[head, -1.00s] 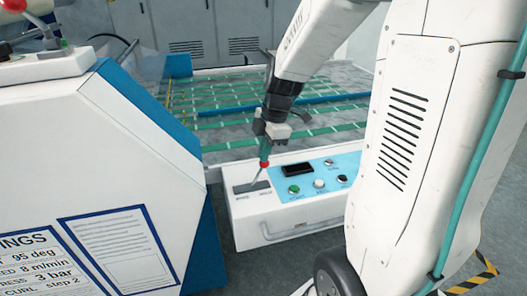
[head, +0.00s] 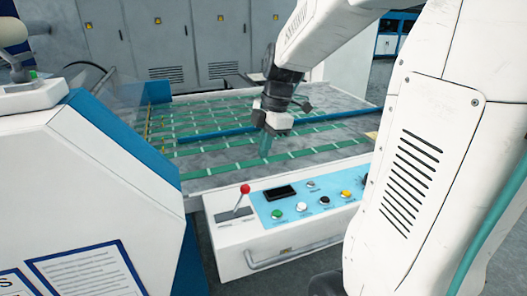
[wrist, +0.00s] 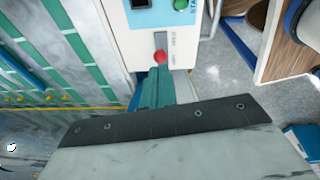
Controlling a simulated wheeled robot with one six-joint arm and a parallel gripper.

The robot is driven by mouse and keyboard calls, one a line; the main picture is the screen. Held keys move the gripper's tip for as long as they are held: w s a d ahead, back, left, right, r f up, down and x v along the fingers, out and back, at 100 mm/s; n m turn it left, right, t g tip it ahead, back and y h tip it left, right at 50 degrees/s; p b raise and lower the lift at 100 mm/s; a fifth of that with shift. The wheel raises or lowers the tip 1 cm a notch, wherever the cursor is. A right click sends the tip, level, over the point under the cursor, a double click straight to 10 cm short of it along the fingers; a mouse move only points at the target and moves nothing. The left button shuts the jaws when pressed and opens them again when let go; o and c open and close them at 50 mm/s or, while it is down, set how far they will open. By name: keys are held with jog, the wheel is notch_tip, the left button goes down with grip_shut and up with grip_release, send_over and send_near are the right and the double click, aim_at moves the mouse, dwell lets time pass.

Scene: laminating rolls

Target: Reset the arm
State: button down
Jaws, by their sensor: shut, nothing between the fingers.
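My gripper (head: 265,147) hangs below the arm in the head view, above the green-striped bed and behind the control box. Its fingers are shut with nothing between them. In the wrist view the teal fingers (wrist: 153,90) point toward the control box. The control box (head: 225,236) carries a lever with a red ball knob (head: 245,188), which stands tilted in its slot plate. The knob also shows in the wrist view (wrist: 160,57), near the fingertips in the picture. In the head view the gripper is apart from the knob.
A white machine housing (head: 90,190) with a blue edge stands on the left. The bed (head: 205,180) with green strips and a blue bar lies behind the control box. Grey cabinets (head: 170,40) line the back. A wooden-edged table (wrist: 285,50) shows in the wrist view.

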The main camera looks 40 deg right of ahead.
dwell(0.4)
jog(key=s+a+r+m+h, duration=0.1)
jog(key=s+a+m, duration=0.5)
jog(key=s+m, duration=0.2)
jog(key=s+a+r+m+h, duration=0.1)
jog(key=s+a+m, duration=0.5)
jog(key=s, duration=0.5)
jog(key=shift+r+m, duration=0.15)
jog(key=shift+m, duration=0.85)
jog(key=shift+s, duration=0.1)
